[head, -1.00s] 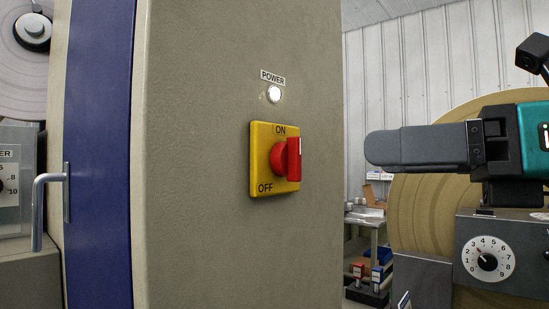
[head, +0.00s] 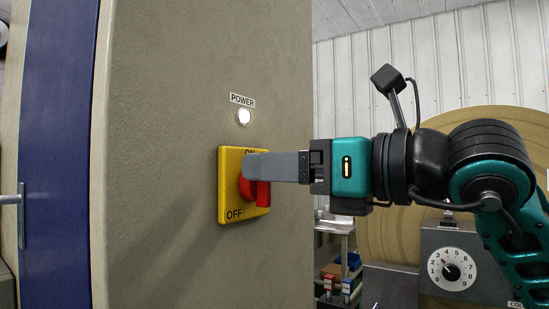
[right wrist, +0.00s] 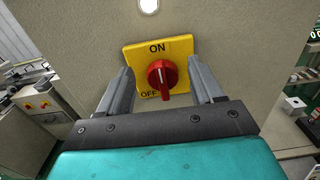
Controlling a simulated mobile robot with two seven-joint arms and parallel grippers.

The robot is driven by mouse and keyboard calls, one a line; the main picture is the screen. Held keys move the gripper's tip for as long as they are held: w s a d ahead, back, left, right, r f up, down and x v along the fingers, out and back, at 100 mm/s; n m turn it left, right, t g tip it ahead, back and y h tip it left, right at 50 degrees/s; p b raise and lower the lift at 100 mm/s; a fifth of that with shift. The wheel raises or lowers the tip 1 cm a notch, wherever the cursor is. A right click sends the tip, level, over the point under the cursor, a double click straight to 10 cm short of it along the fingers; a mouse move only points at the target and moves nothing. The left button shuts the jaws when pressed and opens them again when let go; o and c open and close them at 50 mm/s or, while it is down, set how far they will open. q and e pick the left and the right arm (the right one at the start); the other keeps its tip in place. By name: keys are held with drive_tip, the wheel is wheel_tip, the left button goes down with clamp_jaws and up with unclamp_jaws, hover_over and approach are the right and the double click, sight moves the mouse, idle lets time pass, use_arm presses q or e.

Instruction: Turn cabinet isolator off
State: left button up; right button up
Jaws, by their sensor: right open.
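The cabinet isolator is a red rotary handle (head: 262,193) on a yellow plate (head: 231,196) marked ON at the top and OFF at the lower left. In the right wrist view the red handle (right wrist: 162,77) stands upright, pointing to ON. My right gripper (head: 252,166) reaches in from the right, in front of the plate, and hides part of the handle and the ON label in the head view. In the right wrist view its open fingers (right wrist: 160,86) lie either side of the handle, with gaps on both sides. My left gripper is not in view.
A lit white POWER lamp (head: 244,116) sits above the plate on the grey cabinet face (head: 170,130). A dial panel (head: 452,269) and a large tan roll (head: 400,215) stand behind my right arm. A bench (head: 335,226) with small items is at the back.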

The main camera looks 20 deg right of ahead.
drive_tip(key=shift+w+a, duration=0.4)
drive_tip(key=shift+w, duration=0.15)
drive_tip(key=shift+c, duration=0.5)
drive_tip(key=c, duration=0.9)
